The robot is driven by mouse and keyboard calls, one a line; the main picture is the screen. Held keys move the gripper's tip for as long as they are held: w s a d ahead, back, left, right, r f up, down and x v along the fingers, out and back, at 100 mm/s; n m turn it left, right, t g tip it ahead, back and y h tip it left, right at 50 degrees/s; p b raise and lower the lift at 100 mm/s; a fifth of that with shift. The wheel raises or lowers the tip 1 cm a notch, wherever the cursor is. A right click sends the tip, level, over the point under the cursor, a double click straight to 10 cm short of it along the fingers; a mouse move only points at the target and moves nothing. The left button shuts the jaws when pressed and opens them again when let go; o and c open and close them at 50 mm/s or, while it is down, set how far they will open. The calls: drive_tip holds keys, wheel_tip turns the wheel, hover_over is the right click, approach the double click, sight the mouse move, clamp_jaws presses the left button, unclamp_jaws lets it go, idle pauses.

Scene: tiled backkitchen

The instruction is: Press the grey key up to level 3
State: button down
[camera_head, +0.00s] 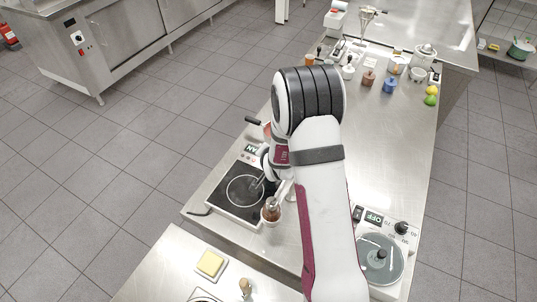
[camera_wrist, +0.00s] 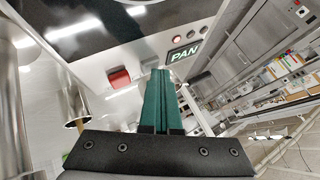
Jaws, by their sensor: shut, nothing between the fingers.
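The cooker (camera_head: 228,205) has a black glass top with a pale ring and stands left of my arm. My gripper (camera_wrist: 160,72) has green fingers shut together and empty. Its tips overlap the panel between the red switch and the display; whether they touch it I cannot tell. In the head view my arm mostly hides the gripper.
A brown-topped pot (camera_head: 271,211) stands beside the cooker's near right corner. A second appliance (camera_head: 381,258) with an "OFF" display and knobs sits at lower right. A metal cylinder (camera_wrist: 72,100) is at left in the wrist view. Jars and fruit stand on the far counter.

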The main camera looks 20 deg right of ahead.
drive_tip(key=shift+r, duration=0.85)
drive_tip(key=shift+r, duration=0.1)
drive_tip(key=shift+r, duration=2.45)
idle(0.3)
wheel_tip(320, 180, up, 4)
drive_tip(key=shift+f, duration=0.1)
idle(0.3)
drive_tip(key=shift+f, duration=4.45)
